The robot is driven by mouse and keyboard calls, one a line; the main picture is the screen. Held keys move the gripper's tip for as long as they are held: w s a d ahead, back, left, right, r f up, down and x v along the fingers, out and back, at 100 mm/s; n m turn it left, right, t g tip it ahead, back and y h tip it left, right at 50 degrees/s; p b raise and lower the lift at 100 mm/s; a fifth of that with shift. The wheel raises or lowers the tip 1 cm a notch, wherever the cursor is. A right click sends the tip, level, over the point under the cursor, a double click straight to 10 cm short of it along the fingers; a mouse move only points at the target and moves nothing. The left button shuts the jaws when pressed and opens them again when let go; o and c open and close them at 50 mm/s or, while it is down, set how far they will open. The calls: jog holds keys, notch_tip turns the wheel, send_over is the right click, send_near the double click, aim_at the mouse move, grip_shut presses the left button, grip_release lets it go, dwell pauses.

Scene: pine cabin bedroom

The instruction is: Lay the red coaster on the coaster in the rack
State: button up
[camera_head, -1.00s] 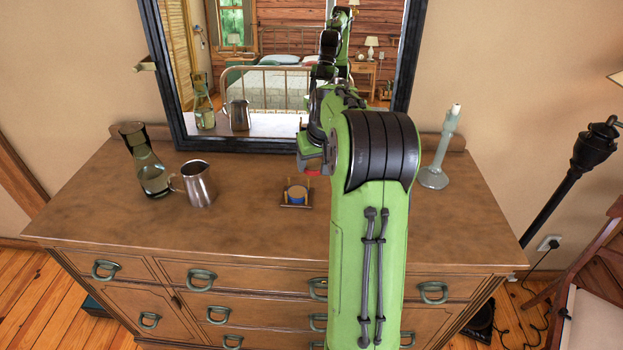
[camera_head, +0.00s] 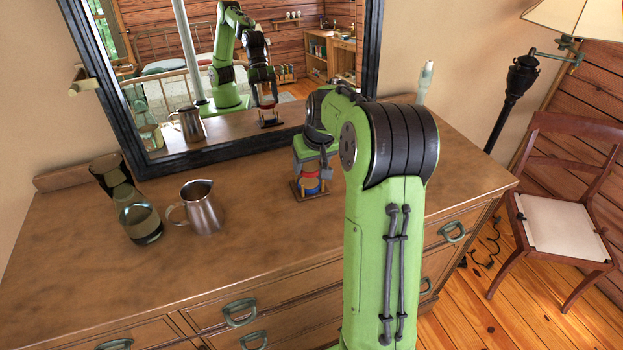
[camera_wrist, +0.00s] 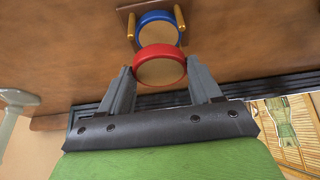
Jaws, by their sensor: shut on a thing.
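The red coaster (camera_wrist: 160,66) is a round disc with a red rim and a tan face. My gripper (camera_wrist: 160,80) is shut on it, one finger at each side, in the wrist view. The blue coaster (camera_wrist: 158,18) lies in the wooden rack (camera_wrist: 127,10), which has upright posts. In the head view the red coaster (camera_head: 310,168) shows above the blue coaster (camera_head: 311,186), and my gripper (camera_head: 312,160) is over the rack (camera_head: 297,192). The red coaster overlaps the blue one in the wrist view; whether they touch I cannot tell.
A metal pitcher (camera_head: 203,210) and a glass carafe (camera_head: 140,222) stand left of the rack on the dresser (camera_head: 255,240). A framed mirror (camera_head: 120,110) stands behind.

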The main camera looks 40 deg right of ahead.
aim_at(312, 170)
jog(key=shift+a+f+b, duration=0.1)
jog(key=shift+f+b, duration=0.25)
jog(key=shift+f, duration=1.55)
jog(key=shift+f, duration=0.1)
jog(key=shift+f, duration=0.15)
jog(key=o, duration=1)
jog(key=shift+o, duration=0.2)
